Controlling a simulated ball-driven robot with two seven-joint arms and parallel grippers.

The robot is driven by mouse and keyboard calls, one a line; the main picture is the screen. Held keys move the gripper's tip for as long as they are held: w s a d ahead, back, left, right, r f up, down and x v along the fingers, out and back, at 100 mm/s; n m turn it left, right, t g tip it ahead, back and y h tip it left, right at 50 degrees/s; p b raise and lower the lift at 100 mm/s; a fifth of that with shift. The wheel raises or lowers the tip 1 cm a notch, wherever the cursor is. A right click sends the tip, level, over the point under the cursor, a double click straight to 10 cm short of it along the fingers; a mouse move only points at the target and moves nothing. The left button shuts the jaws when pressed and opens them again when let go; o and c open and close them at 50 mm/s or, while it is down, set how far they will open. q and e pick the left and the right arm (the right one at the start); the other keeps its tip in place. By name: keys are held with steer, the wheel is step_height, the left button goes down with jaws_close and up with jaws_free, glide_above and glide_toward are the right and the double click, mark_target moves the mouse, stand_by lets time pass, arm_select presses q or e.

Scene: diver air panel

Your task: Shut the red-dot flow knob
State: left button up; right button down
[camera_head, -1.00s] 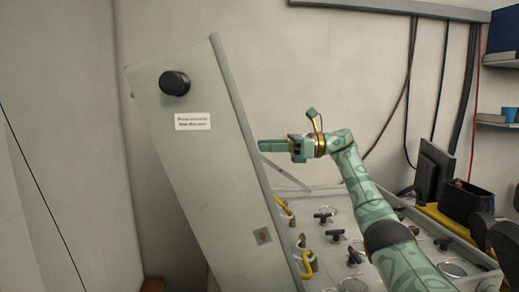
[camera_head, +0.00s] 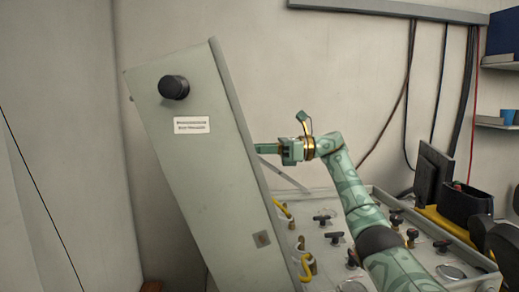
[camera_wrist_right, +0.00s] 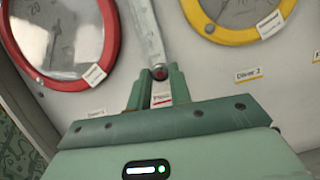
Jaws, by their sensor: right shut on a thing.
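My right gripper (camera_head: 265,148) reaches from the right to the tall tilted grey panel (camera_head: 205,190), and its fingertips are hidden behind the panel's edge. In the right wrist view, the red-dot flow knob (camera_wrist_right: 160,73) shows between the two green fingers (camera_wrist_right: 158,90). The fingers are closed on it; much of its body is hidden. A pale label (camera_wrist_right: 160,100) shows between the fingers below the dot. I cannot tell the knob's turn angle. My left gripper is in neither view.
A grey bar (camera_wrist_right: 148,35) runs upward from near the dot. A red-rimmed gauge (camera_wrist_right: 107,60) is at left, a yellow-rimmed gauge (camera_wrist_right: 238,38) at right. A black knob (camera_head: 173,87) is on the panel's near side.

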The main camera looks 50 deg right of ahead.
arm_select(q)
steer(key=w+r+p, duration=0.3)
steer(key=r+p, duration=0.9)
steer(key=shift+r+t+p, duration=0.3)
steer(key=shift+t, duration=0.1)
arm_select(e)
steer(key=shift+s+a+r+m+t+h, duration=0.15)
steer(key=shift+m+h, duration=0.65)
steer(key=shift+m, duration=1.5)
steer(key=shift+w+d+r+m+t+h, duration=0.2)
steer(key=shift+m+h, duration=0.6)
steer(key=shift+m, duration=1.5)
steer(key=shift+s+a+f+m+t+h, duration=0.2)
steer(key=shift+m+h, duration=0.6)
steer(key=shift+m, duration=1.5)
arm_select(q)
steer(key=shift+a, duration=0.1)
arm_select(e)
steer(key=shift+r, duration=0.1)
steer(key=c, duration=1.3)
jaws_free()
steer(key=shift+s, duration=0.1)
